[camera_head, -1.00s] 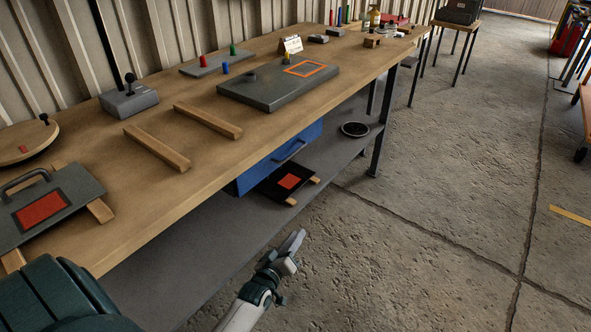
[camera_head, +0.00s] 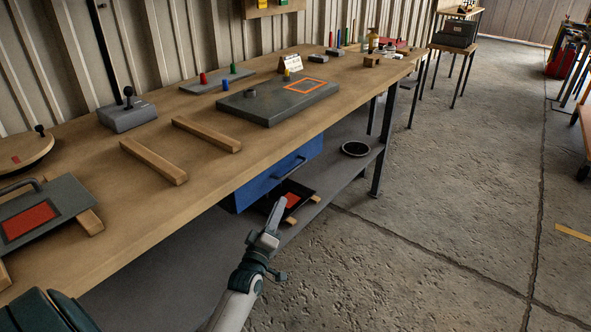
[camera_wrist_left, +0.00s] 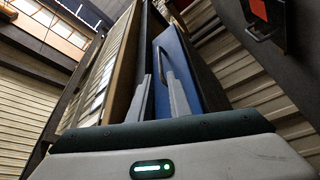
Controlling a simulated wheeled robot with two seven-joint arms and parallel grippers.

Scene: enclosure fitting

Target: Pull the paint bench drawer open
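The paint bench (camera_head: 110,225) has a wooden top and a grey lower shelf. Its blue drawer (camera_head: 262,186) hangs under the top, with a bar handle (camera_head: 291,168) on its front. The drawer looks shut. My left gripper (camera_head: 277,208) is in front of and below the drawer front, apart from the handle in the head view. In the left wrist view, the blue drawer (camera_wrist_left: 197,75) and its handle (camera_wrist_left: 165,62) lie ahead of the fingers (camera_wrist_left: 160,78). The fingers are apart with nothing between them. My right gripper is not in view.
A black tray with a red patch (camera_head: 292,200) lies on the lower shelf below the drawer, close to my left gripper. A dark round dish (camera_head: 355,149) sits farther along. Wooden strips (camera_head: 153,160) and a grey plate (camera_head: 277,100) lie on the top.

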